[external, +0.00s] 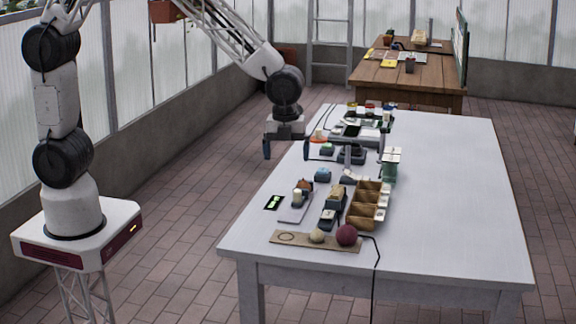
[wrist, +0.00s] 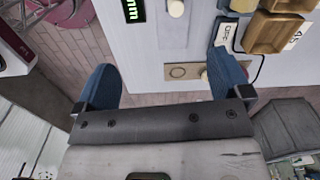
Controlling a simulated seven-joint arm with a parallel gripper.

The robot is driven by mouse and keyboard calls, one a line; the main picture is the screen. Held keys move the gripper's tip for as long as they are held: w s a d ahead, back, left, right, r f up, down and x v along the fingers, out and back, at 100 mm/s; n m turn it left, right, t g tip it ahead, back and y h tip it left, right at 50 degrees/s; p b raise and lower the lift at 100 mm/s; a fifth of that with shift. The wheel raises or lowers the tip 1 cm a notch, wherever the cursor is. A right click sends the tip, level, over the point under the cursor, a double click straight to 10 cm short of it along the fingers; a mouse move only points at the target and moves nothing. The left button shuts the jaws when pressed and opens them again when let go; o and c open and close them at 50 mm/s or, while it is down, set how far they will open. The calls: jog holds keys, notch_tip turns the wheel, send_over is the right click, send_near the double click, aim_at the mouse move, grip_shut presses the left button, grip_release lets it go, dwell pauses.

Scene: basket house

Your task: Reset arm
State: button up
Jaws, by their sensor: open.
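My gripper (external: 286,150) hangs at the left edge of the white table (external: 450,215) in the external view, above the tabletop level as far as I can tell. In the wrist view my gripper (wrist: 163,68) shows two blue fingers spread wide apart with nothing between them. My arm reaches out from its base at the left, bent over at the top, with the gripper pointing down. The table edge and brick floor show beneath the fingers in the wrist view.
On the table are a wooden compartment tray (external: 367,205), a dark red ball (external: 346,235), a flat board (external: 290,240), a small green-lit display (external: 274,202) and several small devices. The table's right side is clear. A wooden table (external: 400,75) stands behind.

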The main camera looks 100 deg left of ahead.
jog(key=s+d+r+n, duration=0.4)
jog(key=s+r, duration=0.4)
jog(key=r, duration=0.1)
jog(key=s+d+r+n, duration=0.2)
jog(key=s+n, duration=0.2)
jog(key=s, duration=0.5)
jog(key=s+d+r+n+t, duration=0.1)
jog(key=s+d+r+n, duration=0.1)
jog(key=s, duration=0.8)
jog(key=s+d+r+n+t, duration=0.1)
jog(key=s+r+n, duration=0.3)
jog(key=s, duration=0.5)
jog(key=shift+s+d+r+n, duration=0.25)
jog(key=shift+d+n, duration=0.35)
jog(key=shift+n, duration=0.5)
